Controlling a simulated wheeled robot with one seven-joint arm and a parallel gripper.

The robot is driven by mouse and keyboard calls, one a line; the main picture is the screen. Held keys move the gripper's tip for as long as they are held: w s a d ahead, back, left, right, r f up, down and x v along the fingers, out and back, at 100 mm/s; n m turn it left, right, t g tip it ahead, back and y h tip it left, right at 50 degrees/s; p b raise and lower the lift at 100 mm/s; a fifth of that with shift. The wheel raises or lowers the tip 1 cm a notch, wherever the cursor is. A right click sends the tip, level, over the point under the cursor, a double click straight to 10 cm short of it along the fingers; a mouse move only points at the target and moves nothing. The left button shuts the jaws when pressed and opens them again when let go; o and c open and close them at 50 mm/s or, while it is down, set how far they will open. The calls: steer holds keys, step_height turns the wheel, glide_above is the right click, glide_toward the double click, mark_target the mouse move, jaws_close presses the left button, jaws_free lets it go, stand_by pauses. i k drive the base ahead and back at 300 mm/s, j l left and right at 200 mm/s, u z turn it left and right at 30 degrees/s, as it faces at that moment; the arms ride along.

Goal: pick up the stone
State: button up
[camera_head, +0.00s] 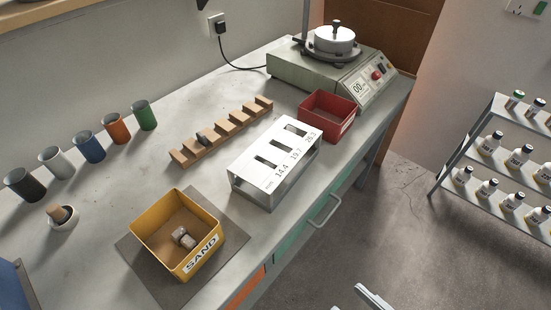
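A small grey-brown lump (183,238), which looks like the stone, lies in the yellow box (208,225) labelled SAND at the front of the bench. It seems to be made of two joined or touching pieces. A small dark grey piece (203,138) sits in a slot of the notched wooden rack (225,130); I cannot tell whether it is stone too. Pale parts of my gripper (368,298) show at the bottom edge, off the bench's front and well right of the yellow box. Most of it is cut off, so its opening is unclear.
A white slotted gauge block (263,184) and a red bin (327,115) stand right of the rack. A machine with a silver pot (333,40) is at the back. Coloured cups (89,147) and a mortar (63,221) are left. A drawer handle (325,211) juts from the front.

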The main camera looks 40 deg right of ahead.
mark_target(201, 139)
steer(key=i+j+z, duration=0.1)
steer(key=j+z, duration=0.15)
steer(key=j, duration=1.7)
